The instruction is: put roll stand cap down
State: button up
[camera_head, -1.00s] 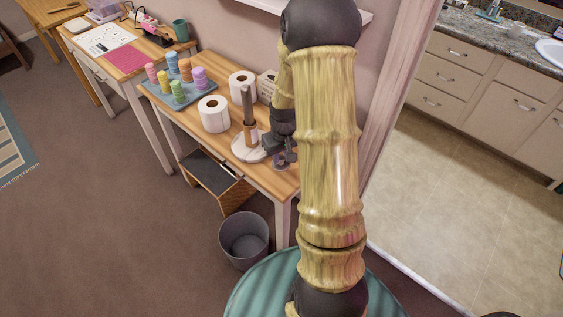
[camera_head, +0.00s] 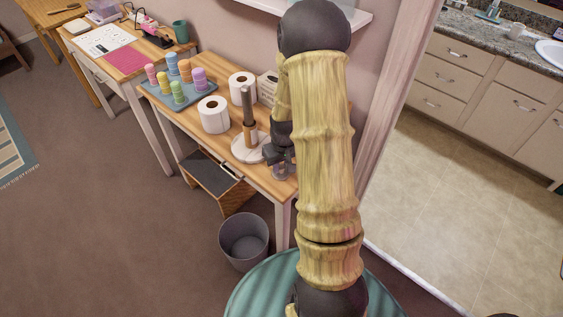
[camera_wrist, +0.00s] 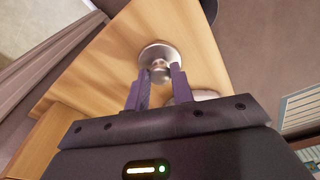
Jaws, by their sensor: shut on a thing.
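The roll stand cap (camera_wrist: 157,53) is a round silvery disc with a small knob, over the wooden tabletop in the wrist view. My gripper (camera_wrist: 160,74) is shut on its knob. In the head view, my gripper (camera_head: 280,162) is at the table's front right, just right of the roll stand (camera_head: 248,105), and the cap (camera_head: 280,174) shows small beneath it. I cannot tell whether the cap touches the table. The stand has a pale round base and an upright dark post with a brown lower part. My arm hides part of the table behind the gripper.
Two white paper rolls (camera_head: 214,115) stand left of and behind the stand. A blue tray (camera_head: 205,91) with several coloured spools is farther left. The wooden table (camera_head: 185,128) ends close to the gripper. A grey bin (camera_head: 243,240) stands on the floor in front.

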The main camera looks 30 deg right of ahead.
aim_at(283, 176)
jog(key=o, duration=1)
jog(key=r, duration=0.4)
jog(key=s+r, duration=0.1)
jog(key=r, duration=0.3)
jog(key=r+p, duration=0.1)
jog(key=r, duration=0.3)
jog(key=shift+s+r, duration=0.15)
jog(key=shift+s, duration=0.1)
jog(key=shift+a, duration=0.1)
jog(key=shift+n+t, duration=0.3)
jog(key=shift+t, duration=0.3)
jog(key=s+a+r, duration=0.1)
jog(key=s+a, duration=0.2)
jog(key=a, duration=0.1)
jog(key=s+a+r, duration=0.1)
jog(key=s+a, duration=0.3)
jog(key=a, duration=0.1)
jog(key=s+a+r, duration=0.1)
jog(key=s+a, duration=0.2)
jog(key=a, duration=0.1)
jog(key=shift+s+a+r, duration=0.15)
jog(key=shift+s+r, duration=0.05)
jog(key=shift+s, duration=0.1)
